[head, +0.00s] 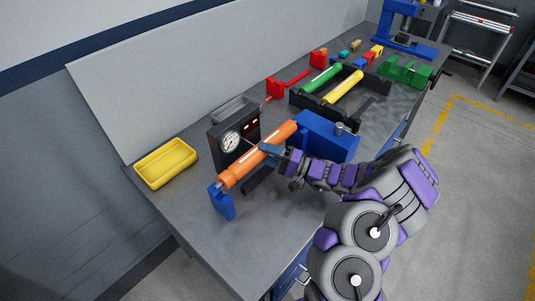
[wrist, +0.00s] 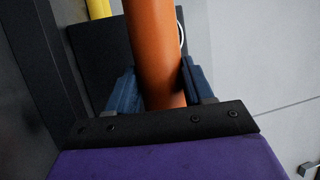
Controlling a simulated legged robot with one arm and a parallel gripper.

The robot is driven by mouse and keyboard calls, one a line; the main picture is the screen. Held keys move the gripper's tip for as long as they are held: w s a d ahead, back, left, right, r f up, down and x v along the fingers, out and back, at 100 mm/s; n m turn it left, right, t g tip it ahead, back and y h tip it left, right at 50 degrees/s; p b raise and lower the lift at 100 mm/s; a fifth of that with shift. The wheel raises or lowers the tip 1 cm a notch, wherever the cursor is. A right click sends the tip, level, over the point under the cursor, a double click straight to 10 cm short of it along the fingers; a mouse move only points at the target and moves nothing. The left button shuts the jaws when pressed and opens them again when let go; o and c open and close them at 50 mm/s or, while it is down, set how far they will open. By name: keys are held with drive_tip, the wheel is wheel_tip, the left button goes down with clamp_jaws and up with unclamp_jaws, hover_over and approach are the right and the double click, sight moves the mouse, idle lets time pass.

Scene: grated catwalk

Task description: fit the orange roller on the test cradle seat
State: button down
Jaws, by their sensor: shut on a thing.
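The orange roller (head: 248,165) lies lengthwise over the test cradle, beside the gauge box. Its near left end is over the small blue end post (head: 222,202). Its far end is beside the large blue block (head: 325,139). I cannot tell whether either end rests in its seat. My gripper (head: 271,151) is shut on the roller near its far half, reaching in from the right. In the wrist view the roller (wrist: 153,50) runs between the two blue-grey fingers (wrist: 160,92). The contact under the roller is hidden.
A dark gauge box (head: 233,132) with red displays stands behind the roller. A yellow tray (head: 166,163) is at the left. A black rack (head: 325,108) holds a green roller (head: 321,79) and a yellow roller (head: 343,87). Bench space in front of the cradle is clear.

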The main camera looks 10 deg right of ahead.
sight(254, 156)
drive_tip(key=a, duration=0.3)
drive_tip(key=shift+a, duration=0.4)
drive_tip(key=shift+d+b, duration=0.3)
drive_tip(key=shift+d, duration=0.55)
idle(0.4)
drive_tip(key=shift+d, duration=0.15)
drive_tip(key=shift+d, duration=0.75)
drive_tip(key=shift+d, duration=0.15)
drive_tip(key=shift+d, duration=0.45)
drive_tip(key=shift+d, duration=0.1)
drive_tip(key=shift+f, duration=0.15)
idle(0.4)
